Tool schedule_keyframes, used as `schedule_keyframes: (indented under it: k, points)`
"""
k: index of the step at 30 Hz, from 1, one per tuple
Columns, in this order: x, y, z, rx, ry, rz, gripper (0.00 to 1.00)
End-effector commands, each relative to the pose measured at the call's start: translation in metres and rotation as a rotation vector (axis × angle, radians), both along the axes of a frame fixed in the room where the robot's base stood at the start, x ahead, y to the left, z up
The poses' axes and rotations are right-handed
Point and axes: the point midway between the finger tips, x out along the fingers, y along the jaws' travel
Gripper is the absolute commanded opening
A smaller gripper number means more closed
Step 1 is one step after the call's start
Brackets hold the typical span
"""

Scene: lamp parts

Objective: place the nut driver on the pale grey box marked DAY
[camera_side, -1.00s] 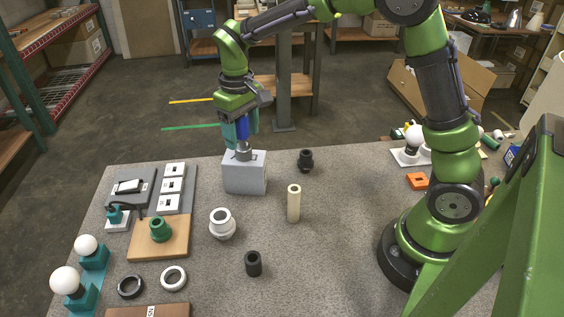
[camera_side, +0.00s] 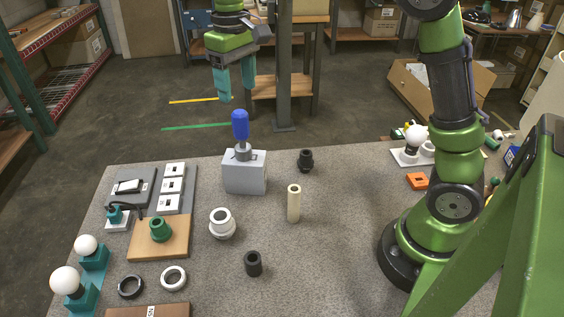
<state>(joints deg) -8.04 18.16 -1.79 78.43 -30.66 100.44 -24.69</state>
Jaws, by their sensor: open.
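The nut driver (camera_side: 240,127) has a blue handle and stands upright, handle up, on top of the pale grey box (camera_side: 245,175). Its lower end sits in a grey collar on the box top. I cannot read a DAY mark on the box from this view. My gripper (camera_side: 236,95) is open and empty, with its two teal fingers pointing down. It hangs above the nut driver's handle, apart from it.
A cream tube (camera_side: 293,204), a black fitting (camera_side: 305,160), a white ring-shaped part (camera_side: 222,223) and a black socket (camera_side: 253,263) stand near the box. A wooden board (camera_side: 165,240) with a green part lies to the left. The table's middle right is clear.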

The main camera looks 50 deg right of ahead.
Motion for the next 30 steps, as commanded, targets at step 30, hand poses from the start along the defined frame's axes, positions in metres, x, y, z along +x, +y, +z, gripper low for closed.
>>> schedule_keyframes:
  k: [30]
  points:
    - [-0.196,-0.017,-0.02,0.29,-0.592,-0.344,0.63]
